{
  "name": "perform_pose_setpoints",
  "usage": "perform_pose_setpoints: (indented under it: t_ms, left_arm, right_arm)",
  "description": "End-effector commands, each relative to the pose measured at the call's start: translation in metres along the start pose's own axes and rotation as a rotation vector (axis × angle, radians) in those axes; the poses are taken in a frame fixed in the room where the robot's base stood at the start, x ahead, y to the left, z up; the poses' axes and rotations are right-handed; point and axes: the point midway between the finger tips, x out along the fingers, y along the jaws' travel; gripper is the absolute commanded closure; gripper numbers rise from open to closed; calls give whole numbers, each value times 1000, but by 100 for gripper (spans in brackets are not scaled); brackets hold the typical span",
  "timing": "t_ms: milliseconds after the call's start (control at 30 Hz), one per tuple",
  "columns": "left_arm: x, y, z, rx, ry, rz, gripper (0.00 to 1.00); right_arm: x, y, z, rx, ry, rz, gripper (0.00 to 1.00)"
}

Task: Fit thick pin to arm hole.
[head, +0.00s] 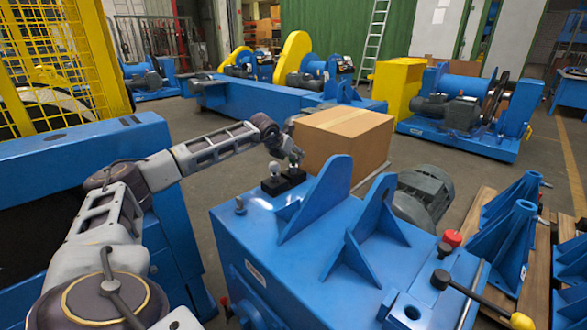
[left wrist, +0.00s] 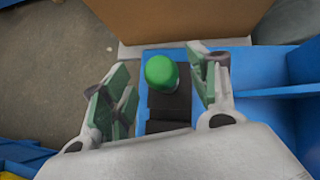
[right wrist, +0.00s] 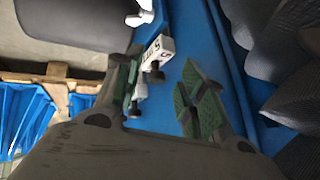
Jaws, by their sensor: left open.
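A pin with a rounded head (head: 274,169) stands upright on a black block (head: 284,182) at the far left corner of the blue machine. In the left wrist view its head looks green (left wrist: 161,72), and the black block (left wrist: 168,113) lies below it. My left gripper (head: 288,153) is open just beyond the pin; its fingers (left wrist: 160,92) stand apart on either side of the head, with gaps showing. My right gripper (right wrist: 160,98) is open, with a small white labelled piece with black knobs (right wrist: 155,55) near its left finger.
The blue machine (head: 245,245) carries upright blue brackets (head: 318,200). A cardboard box (head: 342,140) stands close behind the left gripper. Blue stands sit on pallets at right.

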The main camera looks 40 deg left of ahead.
Motion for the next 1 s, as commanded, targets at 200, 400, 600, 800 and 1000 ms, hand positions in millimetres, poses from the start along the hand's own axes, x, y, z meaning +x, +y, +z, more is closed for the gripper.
perform_pose_setpoints:
  t_ms: [200, 400, 600, 800, 1000]
  left_arm:
    - [21, -1, -1, 0, 0, -1, 41]
    - [28, -1, -1, 1, 0, 0, 41]
    - [28, 0, -1, 1, 0, 0, 41]
    - [28, 0, -1, 1, 0, 0, 41]
    - [28, 0, -1, 0, 0, 0, 60]
  right_arm:
    - [8, 2, 2, -2, 14, -8, 60]
    - [10, 2, 4, -1, 13, -12, 60]
    - [10, 1, 7, 0, 9, -13, 60]
    - [9, 1, 10, 2, 4, -13, 60]
    - [9, 1, 11, 2, 3, -13, 60]
